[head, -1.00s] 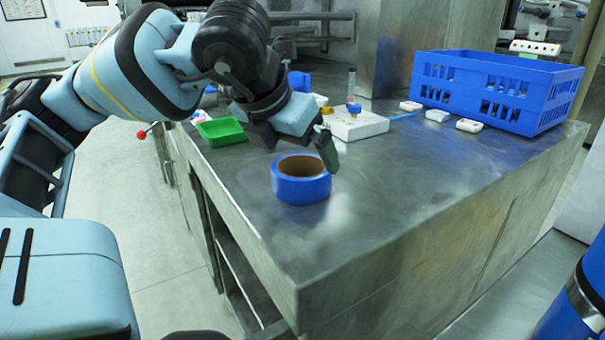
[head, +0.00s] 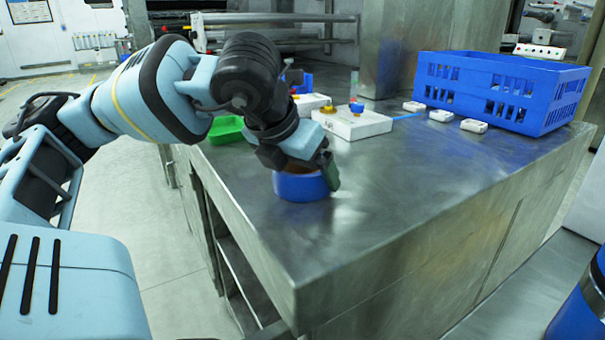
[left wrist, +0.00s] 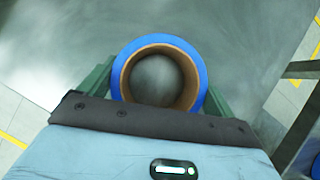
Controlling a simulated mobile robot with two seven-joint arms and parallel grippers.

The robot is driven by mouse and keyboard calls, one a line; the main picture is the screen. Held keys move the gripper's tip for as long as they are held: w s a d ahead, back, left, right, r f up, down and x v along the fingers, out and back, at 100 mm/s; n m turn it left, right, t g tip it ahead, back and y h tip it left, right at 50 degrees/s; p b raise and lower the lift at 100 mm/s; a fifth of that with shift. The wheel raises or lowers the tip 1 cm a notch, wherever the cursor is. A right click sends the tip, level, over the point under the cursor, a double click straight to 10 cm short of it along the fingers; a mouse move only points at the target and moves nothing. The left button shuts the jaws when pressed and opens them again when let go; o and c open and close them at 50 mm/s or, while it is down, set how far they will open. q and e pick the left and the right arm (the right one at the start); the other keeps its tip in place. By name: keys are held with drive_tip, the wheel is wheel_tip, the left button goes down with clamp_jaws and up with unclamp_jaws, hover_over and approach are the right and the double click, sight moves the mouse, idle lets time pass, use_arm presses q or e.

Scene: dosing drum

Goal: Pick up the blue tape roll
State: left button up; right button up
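The blue tape roll (head: 300,188) lies flat near the left edge of the metal table (head: 400,210). Its brown core shows from above in the left wrist view (left wrist: 203,72). My left gripper (head: 304,176) is over the roll, with one dark green finger beside its right side in the head view. In the left wrist view the fingers stand on opposite sides of the roll, which looks unlifted. They look open around it; firm contact is not visible. The gripper hides the roll's top and far side in the head view. My right gripper is not in view.
A green tray (head: 226,130) and a white box with buttons (head: 352,123) stand behind the roll. A blue crate (head: 500,90) is at the back right, with several small white items before it. The table's front and right areas are clear.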

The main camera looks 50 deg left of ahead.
use_arm(q)
drive_tip(key=shift+c, duration=0.2)
drive_tip(key=shift+r, duration=0.15)
drive_tip(key=shift+r, duration=0.25)
wheel_tip(320, 180, up, 3)
drive_tip(key=shift+r+p, duration=0.1)
drive_tip(key=shift+p, duration=0.45)
drive_tip(key=s, duration=0.2)
drive_tip(key=s+d, duration=0.1)
drive_tip(key=s, duration=0.2)
drive_tip(key=s+d+p, duration=0.1)
drive_tip(key=s, duration=0.2)
drive_tip(key=shift+s+r, duration=0.15)
drive_tip(key=shift+r, duration=0.1)
drive_tip(key=s+d+b, duration=0.1)
drive_tip(key=s+b, duration=0.4)
drive_tip(key=s, duration=0.2)
drive_tip(key=shift+s+d+r, duration=0.2)
drive_tip(key=shift+d+r, duration=0.05)
